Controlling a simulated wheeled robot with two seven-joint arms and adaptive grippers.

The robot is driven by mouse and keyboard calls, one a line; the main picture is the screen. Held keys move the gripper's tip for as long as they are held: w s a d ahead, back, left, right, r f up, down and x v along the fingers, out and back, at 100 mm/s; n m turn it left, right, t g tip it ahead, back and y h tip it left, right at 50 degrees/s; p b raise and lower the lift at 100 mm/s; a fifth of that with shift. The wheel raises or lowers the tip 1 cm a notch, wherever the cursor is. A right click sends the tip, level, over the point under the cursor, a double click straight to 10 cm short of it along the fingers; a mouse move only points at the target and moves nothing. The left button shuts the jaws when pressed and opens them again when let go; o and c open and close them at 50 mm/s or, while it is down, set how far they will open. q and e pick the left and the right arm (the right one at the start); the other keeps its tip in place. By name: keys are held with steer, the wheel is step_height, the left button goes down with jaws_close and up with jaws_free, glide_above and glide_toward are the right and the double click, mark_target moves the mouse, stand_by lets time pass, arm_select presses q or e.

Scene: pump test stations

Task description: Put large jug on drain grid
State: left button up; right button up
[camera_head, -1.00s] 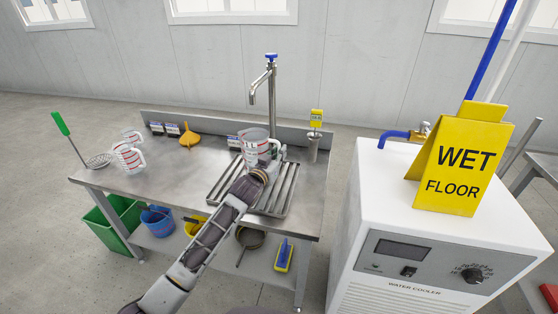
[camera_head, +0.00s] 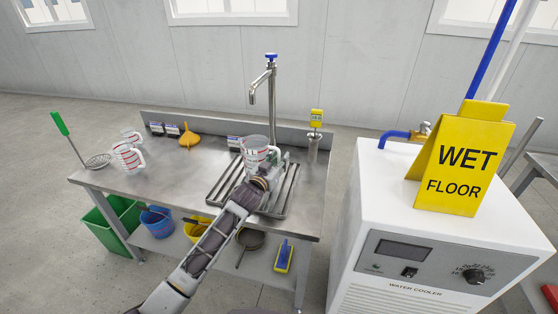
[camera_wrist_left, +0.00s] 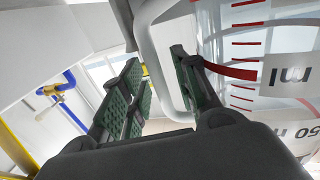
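The large jug (camera_head: 256,152), clear with red marks, stands upright at the drain grid (camera_head: 279,199), over its rear part. The head view does not clearly show its base contact. My left gripper (camera_head: 267,174) is at the jug's near right side. In the left wrist view its fingers (camera_wrist_left: 158,90) are apart, one on each side of the jug's pale handle (camera_wrist_left: 152,62), with the right-hand finger inside the handle loop. Gaps show, so it looks open around the handle. The jug's wall (camera_wrist_left: 262,50) fills the right of that view. My right gripper is not in view.
A tap (camera_head: 272,85) rises behind the grid. A steel holder with a yellow tag (camera_head: 314,146) stands right of it. A white water cooler (camera_head: 400,215) stands at the right.

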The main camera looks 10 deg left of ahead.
arm_select(q)
steer(key=shift+r, duration=0.1)
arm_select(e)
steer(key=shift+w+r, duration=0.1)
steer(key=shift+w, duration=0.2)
arm_select(q)
steer(key=p+v, duration=0.1)
steer(key=v, duration=1.1)
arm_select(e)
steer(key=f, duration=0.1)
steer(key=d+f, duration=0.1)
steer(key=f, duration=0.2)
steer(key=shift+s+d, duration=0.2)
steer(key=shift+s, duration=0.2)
arm_select(q)
steer(key=shift+r, duration=0.1)
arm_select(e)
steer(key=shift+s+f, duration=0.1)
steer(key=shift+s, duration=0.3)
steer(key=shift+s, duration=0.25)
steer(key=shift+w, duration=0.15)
